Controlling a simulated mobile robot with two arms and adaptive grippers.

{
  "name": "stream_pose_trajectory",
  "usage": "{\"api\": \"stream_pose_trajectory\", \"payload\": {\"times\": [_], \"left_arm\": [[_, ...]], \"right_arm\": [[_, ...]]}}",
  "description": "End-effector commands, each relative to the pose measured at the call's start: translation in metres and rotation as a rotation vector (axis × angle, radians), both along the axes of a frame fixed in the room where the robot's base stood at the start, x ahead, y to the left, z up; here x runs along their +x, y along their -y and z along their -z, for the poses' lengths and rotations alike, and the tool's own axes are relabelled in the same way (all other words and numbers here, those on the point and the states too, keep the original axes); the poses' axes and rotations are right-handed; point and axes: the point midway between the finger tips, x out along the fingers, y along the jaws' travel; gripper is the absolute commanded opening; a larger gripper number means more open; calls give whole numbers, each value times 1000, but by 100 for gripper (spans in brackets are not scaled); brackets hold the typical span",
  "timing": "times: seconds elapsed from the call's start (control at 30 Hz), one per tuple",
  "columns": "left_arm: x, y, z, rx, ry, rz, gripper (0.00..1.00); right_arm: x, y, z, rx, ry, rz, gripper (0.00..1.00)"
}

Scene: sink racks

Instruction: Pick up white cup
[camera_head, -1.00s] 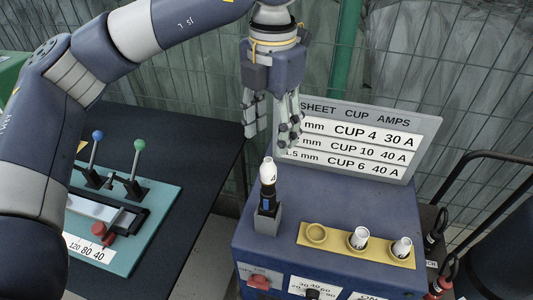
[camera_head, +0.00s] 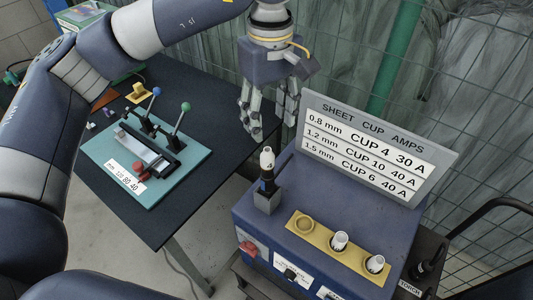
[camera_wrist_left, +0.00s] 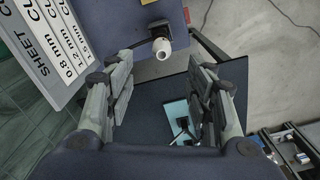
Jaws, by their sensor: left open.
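A white cup (camera_head: 267,157) marked 4 sits upright on top of a dark torch in a grey holder (camera_head: 267,201) on the blue machine. In the left wrist view the cup (camera_wrist_left: 161,47) shows beyond the fingers, near the middle. Two more white cups, a middle one (camera_head: 340,240) and a right one (camera_head: 375,263), stand in a yellow rack (camera_head: 318,242). My left gripper (camera_head: 268,122) is open and empty, above and behind the torch cup in the head view, apart from it. Its spread fingers (camera_wrist_left: 163,90) also show in the left wrist view. My right gripper is not in view.
A sign (camera_head: 375,146) listing cups and amps stands at the back of the blue machine (camera_head: 330,205), right of my gripper. A dark table (camera_head: 170,225) with a teal lever fixture (camera_head: 105,150) is at left. A wire fence is behind. The rack's left ring (camera_head: 304,225) is empty.

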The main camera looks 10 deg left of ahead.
Motion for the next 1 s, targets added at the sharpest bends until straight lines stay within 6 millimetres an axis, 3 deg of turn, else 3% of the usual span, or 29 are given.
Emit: {"api": "stream_pose_trajectory", "payload": {"times": [0.3, 0.5, 0.8, 1.0], "left_arm": [[0, -1, 43, 1, -4, 10, 49], [-1, 0, 57, 1, -2, 10, 49], [-3, 0, 90, 1, -6, 9, 49], [-1, 0, 106, 0, 0, 9, 49]], "right_arm": [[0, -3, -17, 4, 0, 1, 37], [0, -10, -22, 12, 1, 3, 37], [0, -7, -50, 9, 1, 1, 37], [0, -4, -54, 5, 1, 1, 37]]}}
